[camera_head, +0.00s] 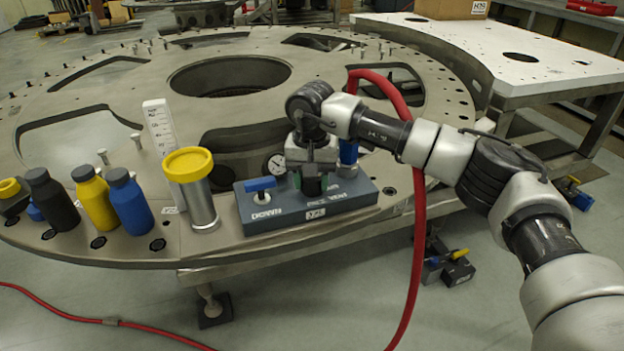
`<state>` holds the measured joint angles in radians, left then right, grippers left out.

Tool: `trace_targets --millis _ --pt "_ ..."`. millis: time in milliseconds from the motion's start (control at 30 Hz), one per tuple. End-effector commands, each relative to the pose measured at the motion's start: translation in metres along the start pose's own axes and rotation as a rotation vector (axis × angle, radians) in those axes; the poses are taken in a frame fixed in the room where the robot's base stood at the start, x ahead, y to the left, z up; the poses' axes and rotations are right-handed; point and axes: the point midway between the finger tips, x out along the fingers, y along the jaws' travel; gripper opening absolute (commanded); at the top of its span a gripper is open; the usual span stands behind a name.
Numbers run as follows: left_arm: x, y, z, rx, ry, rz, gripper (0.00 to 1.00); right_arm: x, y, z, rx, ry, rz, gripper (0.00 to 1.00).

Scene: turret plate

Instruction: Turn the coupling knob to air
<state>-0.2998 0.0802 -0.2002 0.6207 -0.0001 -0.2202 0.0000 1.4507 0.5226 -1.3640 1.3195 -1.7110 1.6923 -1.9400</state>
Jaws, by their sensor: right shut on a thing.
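A dark grey block (350,197) with white lettering sits at the front edge of the turret plate (190,240). A blue lever handle (260,185) stands on its left part. A blue fitting (348,153) with the red hose (417,230) rises at its back right. My right gripper (313,184) points down over the middle of the block and is shut on the coupling knob. The gripper hides most of the knob, so I cannot tell which way it is turned. My left gripper is not in view.
A round gauge (276,164) stands behind the block. A metal cylinder with a yellow cap (189,164) stands left of it, beside a white scale (159,130). Black, yellow (95,200) and blue bottles stand farther left. The red hose hangs over the plate's front edge.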

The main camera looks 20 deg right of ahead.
Motion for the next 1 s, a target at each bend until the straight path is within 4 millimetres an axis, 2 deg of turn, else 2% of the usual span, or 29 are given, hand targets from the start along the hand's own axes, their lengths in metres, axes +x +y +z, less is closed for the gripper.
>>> trace_targets --millis 300,333,467,767,867,1000 --pt "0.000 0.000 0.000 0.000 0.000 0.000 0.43 -0.002 0.000 -0.001 -0.002 0.003 -0.001 0.20" --pt "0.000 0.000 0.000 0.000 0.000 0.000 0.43 -0.002 0.000 -0.001 -0.002 0.003 -0.001 0.48" --pt "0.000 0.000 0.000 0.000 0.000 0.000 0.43 -0.001 0.000 0.000 -0.002 0.002 -0.001 0.68" --pt "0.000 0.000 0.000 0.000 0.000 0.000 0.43 -0.002 0.000 0.000 -0.001 0.002 0.000 0.69" --pt "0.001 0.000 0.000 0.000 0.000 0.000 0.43 -0.010 0.000 -0.001 -0.001 0.003 0.000 0.69" --pt "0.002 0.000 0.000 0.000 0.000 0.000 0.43 -0.035 -0.001 0.000 -0.002 0.004 -0.002 0.69"
